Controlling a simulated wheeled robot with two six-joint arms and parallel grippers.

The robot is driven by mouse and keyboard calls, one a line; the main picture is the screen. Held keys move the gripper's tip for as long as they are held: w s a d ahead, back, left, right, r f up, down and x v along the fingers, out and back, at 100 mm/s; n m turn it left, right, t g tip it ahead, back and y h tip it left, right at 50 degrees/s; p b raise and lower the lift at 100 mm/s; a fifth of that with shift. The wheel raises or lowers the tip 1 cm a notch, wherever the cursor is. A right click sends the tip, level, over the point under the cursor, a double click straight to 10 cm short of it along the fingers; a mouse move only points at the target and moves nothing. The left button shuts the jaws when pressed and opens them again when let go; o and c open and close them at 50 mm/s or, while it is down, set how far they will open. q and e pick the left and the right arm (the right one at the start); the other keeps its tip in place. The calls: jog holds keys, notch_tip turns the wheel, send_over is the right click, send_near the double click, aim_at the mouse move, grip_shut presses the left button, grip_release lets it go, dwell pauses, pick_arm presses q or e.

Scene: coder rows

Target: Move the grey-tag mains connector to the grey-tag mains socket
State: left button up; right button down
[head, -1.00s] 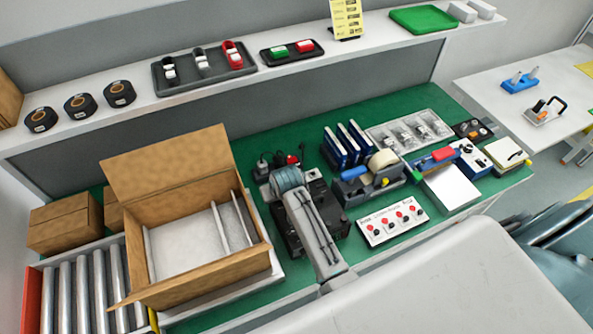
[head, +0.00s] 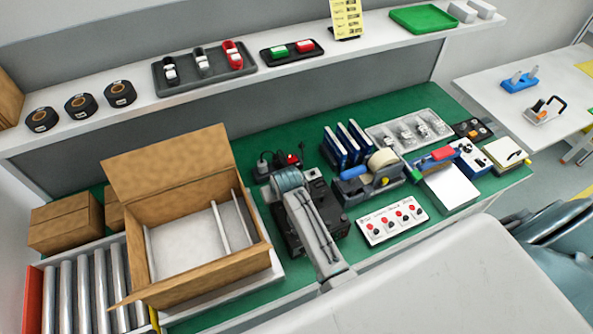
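My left arm reaches up over a black device (head: 333,222) on the green bench, and its gripper (head: 283,167) is at the back edge of that device. Its fingers are hidden behind the wrist, so its opening and any held thing cannot be told. Small black plug-like parts (head: 262,165) and red ones (head: 295,160) stand just beyond the gripper; a grey tag is not clear there. On the shelf, a dark tray (head: 213,80) holds a black, a grey (head: 203,66) and a red piece with white parts. Which part is the mains connector or socket is too small to tell. My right gripper is out of view.
An open cardboard box (head: 190,282) stands left of my arm, beside rollers (head: 82,295). Blue upright pieces (head: 348,145), a tape dispenser (head: 368,185) and a white panel with red and black knobs (head: 392,221) lie to the right. Bare green bench shows behind the box.

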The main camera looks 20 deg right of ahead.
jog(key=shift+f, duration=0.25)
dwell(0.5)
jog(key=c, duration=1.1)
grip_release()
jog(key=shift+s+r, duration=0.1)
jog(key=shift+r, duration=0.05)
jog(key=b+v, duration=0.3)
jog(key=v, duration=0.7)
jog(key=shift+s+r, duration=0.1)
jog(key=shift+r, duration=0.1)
